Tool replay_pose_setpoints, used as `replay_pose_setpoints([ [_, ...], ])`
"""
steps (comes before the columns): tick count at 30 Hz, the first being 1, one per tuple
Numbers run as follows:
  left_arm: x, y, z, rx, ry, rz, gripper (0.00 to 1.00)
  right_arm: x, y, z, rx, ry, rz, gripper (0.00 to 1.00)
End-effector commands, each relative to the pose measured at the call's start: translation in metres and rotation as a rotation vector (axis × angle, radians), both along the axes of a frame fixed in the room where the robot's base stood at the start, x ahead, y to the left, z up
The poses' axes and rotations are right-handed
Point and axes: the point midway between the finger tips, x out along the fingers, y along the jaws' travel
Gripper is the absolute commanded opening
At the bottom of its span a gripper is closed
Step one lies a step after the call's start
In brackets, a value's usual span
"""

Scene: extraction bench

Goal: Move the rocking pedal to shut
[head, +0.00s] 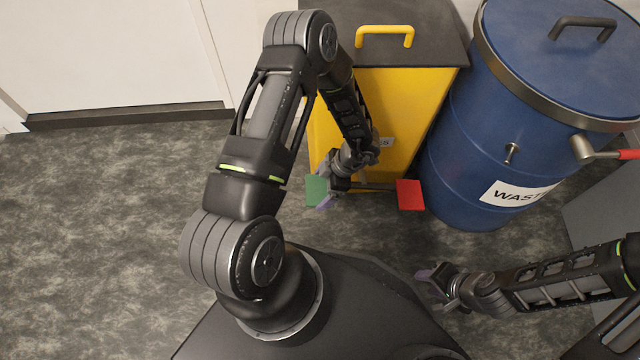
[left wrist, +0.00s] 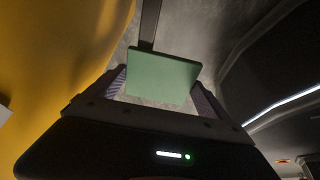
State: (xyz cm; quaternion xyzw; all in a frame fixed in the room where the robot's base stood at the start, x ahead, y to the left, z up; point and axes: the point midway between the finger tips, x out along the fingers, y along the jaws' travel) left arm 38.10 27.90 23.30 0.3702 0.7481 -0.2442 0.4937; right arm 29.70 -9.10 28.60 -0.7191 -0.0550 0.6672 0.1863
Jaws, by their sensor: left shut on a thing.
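The rocking pedal is a dark bar low at the front of the yellow bin, with a green plate (head: 316,190) at its left end and a red plate (head: 410,195) at its right end. My left gripper (head: 322,187) is shut on the green plate. In the left wrist view the green plate (left wrist: 163,77) sits between the two fingers, with the dark bar running away behind it. The pedal's tilt is hard to tell. My right gripper (head: 437,286) is open and empty, apart from the pedal at lower right.
The yellow bin (head: 410,110) has a dark lid with a yellow handle (head: 385,35); my left arm partly hides its label. A blue waste drum (head: 480,150) stands close on its right, with a red-tipped lever (head: 600,152). The floor at left (head: 90,220) is clear.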

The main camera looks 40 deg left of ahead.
Motion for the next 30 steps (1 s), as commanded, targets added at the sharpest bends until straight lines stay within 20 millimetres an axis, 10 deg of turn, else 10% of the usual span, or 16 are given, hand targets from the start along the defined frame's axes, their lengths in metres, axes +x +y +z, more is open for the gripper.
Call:
replay_pose_setpoints([
  [8,0.007,-0.009,-0.001,-0.020,-0.015,-0.005,0.18,0.000,0.000,-0.001,0.000,0.001,-0.001,0.36],
  [9,0.007,-0.009,-0.001,-0.018,-0.016,-0.005,0.93,0.000,0.000,-0.001,0.000,0.001,-0.001,0.36],
  [21,0.005,-0.006,0.002,-0.011,-0.010,-0.003,1.00,0.000,0.000,0.001,0.000,0.001,0.000,0.36],
  [30,0.015,-0.019,0.040,-0.013,-0.013,-0.004,1.00,-0.004,0.004,0.018,0.006,0.008,0.009,0.36],
])
